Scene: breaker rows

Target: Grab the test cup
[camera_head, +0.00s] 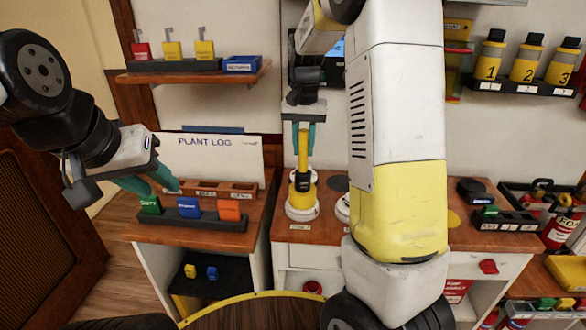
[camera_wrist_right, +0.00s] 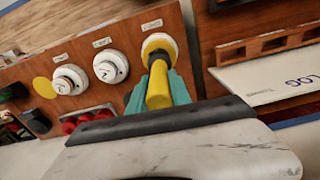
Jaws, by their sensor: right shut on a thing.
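The test cup (camera_head: 302,190), which I take to be the yellow piece with a black band and upright yellow handle, stands upright on a white round base (camera_head: 302,212) on the wooden counter. My right gripper (camera_head: 303,145) comes down from above, its teal fingers shut on the yellow handle. In the right wrist view the handle (camera_wrist_right: 159,88) sits between the teal fingers, with the cup's lower end at the white ring. Whether it is lifted off the base is hard to tell. My left gripper (camera_head: 150,183) is open and empty, its teal fingers just above a green block (camera_head: 150,206).
Blue (camera_head: 188,207) and orange (camera_head: 229,210) blocks stand in a dark rack beside the green one, before the Plant Log board (camera_head: 205,155). Numbered bottles (camera_head: 527,58) sit on a right-hand shelf. White round dials (camera_wrist_right: 110,66) line the counter beside the cup.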

